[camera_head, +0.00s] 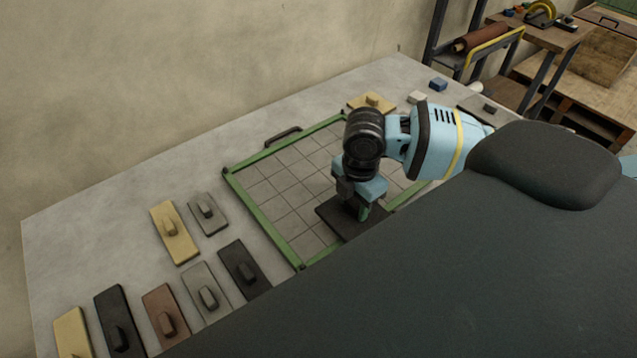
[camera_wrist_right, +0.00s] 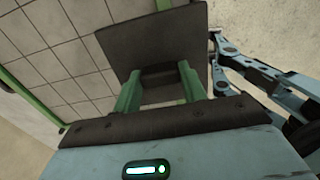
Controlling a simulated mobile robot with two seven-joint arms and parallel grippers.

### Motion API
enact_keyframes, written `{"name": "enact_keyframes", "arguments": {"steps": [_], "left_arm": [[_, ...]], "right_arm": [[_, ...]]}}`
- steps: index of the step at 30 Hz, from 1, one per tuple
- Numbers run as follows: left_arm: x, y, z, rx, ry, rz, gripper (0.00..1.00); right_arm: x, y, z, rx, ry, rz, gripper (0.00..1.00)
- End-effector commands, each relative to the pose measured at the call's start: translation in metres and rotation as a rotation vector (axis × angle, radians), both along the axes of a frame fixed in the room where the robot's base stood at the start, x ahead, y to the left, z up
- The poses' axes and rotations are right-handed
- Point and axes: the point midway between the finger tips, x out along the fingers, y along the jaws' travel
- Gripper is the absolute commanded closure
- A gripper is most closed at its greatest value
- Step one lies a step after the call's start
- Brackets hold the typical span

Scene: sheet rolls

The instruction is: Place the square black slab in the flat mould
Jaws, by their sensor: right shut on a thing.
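The square black slab (camera_head: 346,227) is in my right gripper (camera_head: 361,208), over the lower right part of the flat mould. The flat mould is a green frame (camera_head: 262,222) around a floor of grey square cells. In the right wrist view, the green fingers (camera_wrist_right: 160,82) are shut on the slab's raised handle, and the slab (camera_wrist_right: 145,40) covers part of the grid (camera_wrist_right: 40,45). I cannot tell whether the slab touches the mould floor. My dark arm link hides the mould's near right part. My left gripper is not in view.
Left of the mould lie several handled slabs, among them a tan one (camera_head: 174,234), a grey one (camera_head: 208,213) and a black one (camera_head: 243,268). Another tan slab (camera_head: 371,103) and a blue block (camera_head: 438,84) lie behind. The grey table (camera_head: 110,205) is bare at the far left.

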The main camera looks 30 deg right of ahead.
Motion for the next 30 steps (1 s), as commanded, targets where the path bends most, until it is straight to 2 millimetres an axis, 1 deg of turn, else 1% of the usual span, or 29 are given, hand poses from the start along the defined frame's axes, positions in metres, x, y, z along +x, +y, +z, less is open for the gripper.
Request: {"name": "enact_keyframes", "arguments": {"steps": [1, 6, 9, 13, 15, 18, 25, 28, 30], "left_arm": [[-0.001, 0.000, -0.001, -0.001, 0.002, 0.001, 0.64], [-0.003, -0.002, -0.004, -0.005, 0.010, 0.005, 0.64], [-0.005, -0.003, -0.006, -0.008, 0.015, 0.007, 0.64], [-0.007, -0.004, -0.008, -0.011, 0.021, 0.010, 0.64], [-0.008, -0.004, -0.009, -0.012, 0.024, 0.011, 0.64], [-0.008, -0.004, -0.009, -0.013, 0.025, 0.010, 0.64], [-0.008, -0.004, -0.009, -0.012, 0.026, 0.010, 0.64], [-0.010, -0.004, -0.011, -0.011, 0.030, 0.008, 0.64], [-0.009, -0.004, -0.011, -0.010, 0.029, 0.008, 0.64]], "right_arm": [[0.013, 0.004, -0.001, 0.003, -0.003, -0.001, 0.91], [0.051, 0.011, -0.005, 0.001, -0.002, -0.002, 0.91], [0.071, 0.016, -0.007, 0.002, -0.001, -0.002, 0.91], [0.093, 0.020, -0.009, 0.001, 0.000, -0.001, 0.91], [0.101, 0.021, -0.010, 0.001, 0.001, -0.002, 0.91], [0.107, 0.022, -0.010, 0.001, 0.000, -0.001, 0.91], [0.110, 0.022, -0.010, 0.000, -0.001, -0.001, 0.91], [0.117, 0.025, -0.010, 0.001, -0.002, -0.001, 0.91], [0.116, 0.024, -0.021, -0.001, 0.003, -0.002, 0.91]]}}
